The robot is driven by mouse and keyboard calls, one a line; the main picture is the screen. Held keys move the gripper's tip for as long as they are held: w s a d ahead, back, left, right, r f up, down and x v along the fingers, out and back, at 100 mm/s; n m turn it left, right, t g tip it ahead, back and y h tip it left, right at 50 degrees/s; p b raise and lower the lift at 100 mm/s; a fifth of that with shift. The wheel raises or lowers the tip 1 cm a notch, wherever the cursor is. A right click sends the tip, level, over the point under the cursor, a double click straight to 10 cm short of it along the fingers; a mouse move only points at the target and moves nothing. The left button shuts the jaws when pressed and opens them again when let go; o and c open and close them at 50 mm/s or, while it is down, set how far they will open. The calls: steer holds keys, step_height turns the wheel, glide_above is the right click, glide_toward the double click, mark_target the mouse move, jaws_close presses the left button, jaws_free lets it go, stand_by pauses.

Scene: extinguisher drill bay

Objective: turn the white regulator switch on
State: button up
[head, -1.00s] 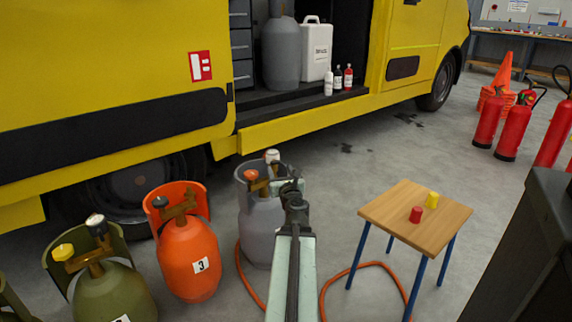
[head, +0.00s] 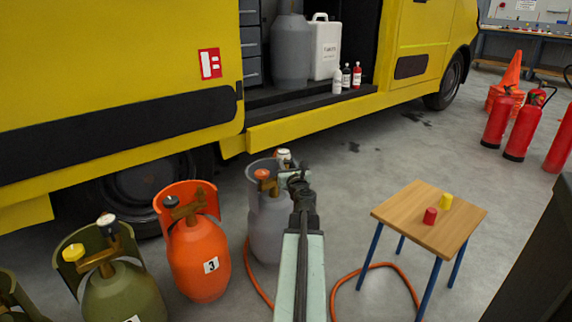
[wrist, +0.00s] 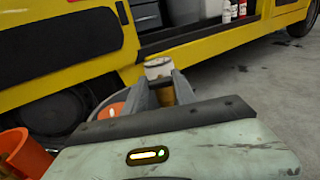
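The white regulator switch (head: 284,154) is a round white-topped knob on the grey gas cylinder (head: 268,225). An orange-red knob (head: 262,174) sits to its left on the same cylinder. My gripper (head: 298,172) is just in front of the cylinder's top, and its tip hides part of the valve. In the wrist view my gripper (wrist: 160,80) has its two fingers apart, with the white switch (wrist: 158,66) at the fingertips. A brownish part shows between the fingers below it. Whether the fingers touch the switch is not clear.
An orange cylinder (head: 197,258) and an olive cylinder (head: 125,295) stand to the left. The yellow vehicle (head: 120,60) is behind. An orange hose (head: 352,270) runs on the floor. A small wooden table (head: 405,210) stands right, with open floor beyond.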

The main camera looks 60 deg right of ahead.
steer(key=shift+w, duration=0.25)
jaws_close()
steer(key=shift+s, duration=0.2)
steer(key=shift+n, duration=1.4)
steer(key=n, duration=0.6)
steer(key=shift+a+f, duration=0.1)
steer(key=n, duration=0.4)
steer(key=shift+n, duration=0.4)
steer(key=n, duration=0.4)
steer(key=shift+f, duration=0.1)
steer(key=shift+n, duration=0.3)
